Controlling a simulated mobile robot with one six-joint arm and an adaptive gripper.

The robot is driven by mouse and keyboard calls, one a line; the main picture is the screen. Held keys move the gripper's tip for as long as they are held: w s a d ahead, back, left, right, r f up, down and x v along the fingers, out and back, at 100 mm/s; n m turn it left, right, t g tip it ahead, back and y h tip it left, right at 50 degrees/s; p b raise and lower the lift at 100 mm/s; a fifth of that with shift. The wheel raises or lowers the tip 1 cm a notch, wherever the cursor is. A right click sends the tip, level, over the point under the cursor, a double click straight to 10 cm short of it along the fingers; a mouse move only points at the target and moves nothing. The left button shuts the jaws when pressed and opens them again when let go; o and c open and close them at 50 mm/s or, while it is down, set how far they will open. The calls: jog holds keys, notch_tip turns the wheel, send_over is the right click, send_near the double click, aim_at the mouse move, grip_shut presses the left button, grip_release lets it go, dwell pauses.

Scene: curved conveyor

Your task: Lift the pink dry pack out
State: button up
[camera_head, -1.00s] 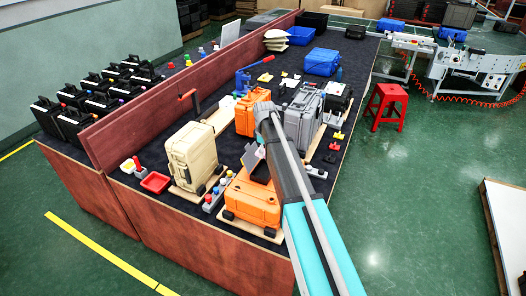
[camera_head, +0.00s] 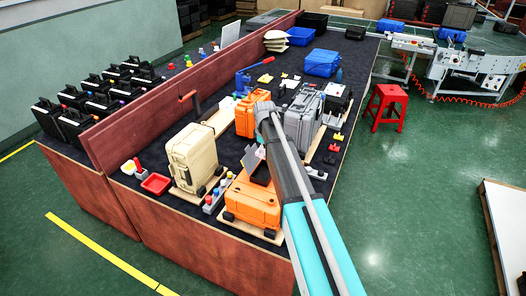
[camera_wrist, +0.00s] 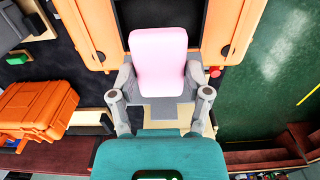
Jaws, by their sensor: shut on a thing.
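The pink dry pack (camera_wrist: 158,58) shows in the wrist view as a rounded pink block. My gripper (camera_wrist: 158,92) is shut on it, with a grey finger at each side of its lower part. Behind the pack is an orange case (camera_wrist: 103,30) with a dark interior. I cannot tell from the wrist view how far the pack is from the case. In the head view the orange case (camera_head: 252,200) stands at the near end of the table, and my arm hides the gripper's fingers and the pack.
A beige case (camera_head: 193,158) stands left of the orange case, with a red tray (camera_head: 156,184) beside it. Another orange case (camera_head: 243,118) and a grey case (camera_head: 301,122) stand farther back. A red stool (camera_head: 386,106) is on the floor to the right.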

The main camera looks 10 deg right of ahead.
jog(key=shift+r+p, duration=2.8)
jog(key=shift+r, duration=0.15)
jog(key=shift+f, duration=0.1)
